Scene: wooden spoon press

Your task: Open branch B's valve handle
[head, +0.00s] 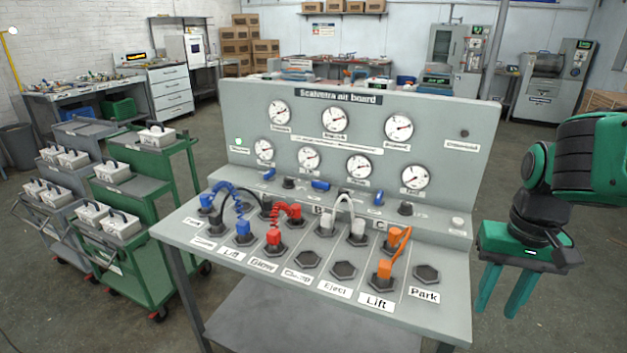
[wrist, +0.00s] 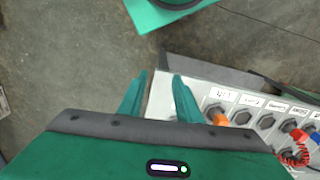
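The grey air board (head: 340,110) has a row of blue valve handles on its ledge. The middle blue handle (head: 320,185) lies crosswise, roughly above the letter B (head: 317,210). The left blue handle (head: 268,174) and the right blue handle (head: 378,198) are turned more along the board's depth. The branch lettering is small, so I cannot be sure which handle is B's. My gripper (head: 499,308) hangs to the right of the board, fingers down, open and empty. In the wrist view its fingers (wrist: 159,80) are apart beside the board's edge; no handle is clear there.
Blue, red, white (head: 345,212) and orange (head: 397,247) hoses arch over the sockets in front of the handles. Gauges (head: 398,128) fill the upright panel. A green cart (head: 135,235) with white boxes stands left.

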